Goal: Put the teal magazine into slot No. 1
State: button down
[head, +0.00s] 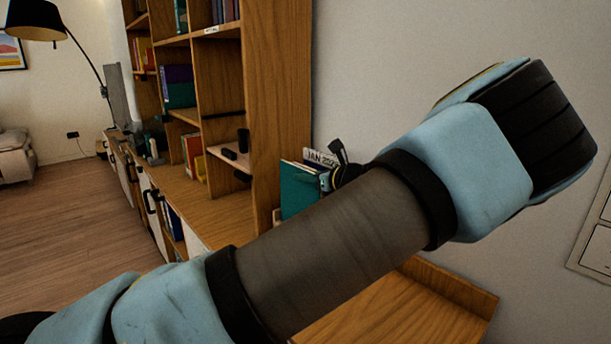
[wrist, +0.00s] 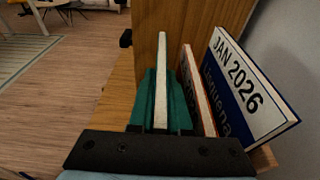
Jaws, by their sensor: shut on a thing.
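The teal magazine (head: 298,190) stands upright beside the end of the wooden bookcase in the head view, and my gripper (head: 332,179) is at its right edge. In the wrist view the teal magazine (wrist: 147,103) shows its pale page edge, pointing away from me, between the fingers of my gripper (wrist: 160,130). My gripper is shut on it. No label for slot No. 1 is readable. The magazine's lower part is hidden by my arm in the head view.
A blue-and-white magazine marked JAN 2026 (wrist: 245,88) and a thin reddish one (wrist: 197,90) stand just right of the held magazine. The wooden bookcase panel (wrist: 190,25) rises close ahead. A low wooden surface (head: 400,310) lies below my arm, and a wall is at right.

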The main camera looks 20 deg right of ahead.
jog(key=shift+f+b, duration=1.15)
jog(key=shift+f, duration=1.4)
jog(key=c, duration=0.8)
grip_release()
jog(key=shift+b+v, duration=1.4)
jog(key=shift+v, duration=4)
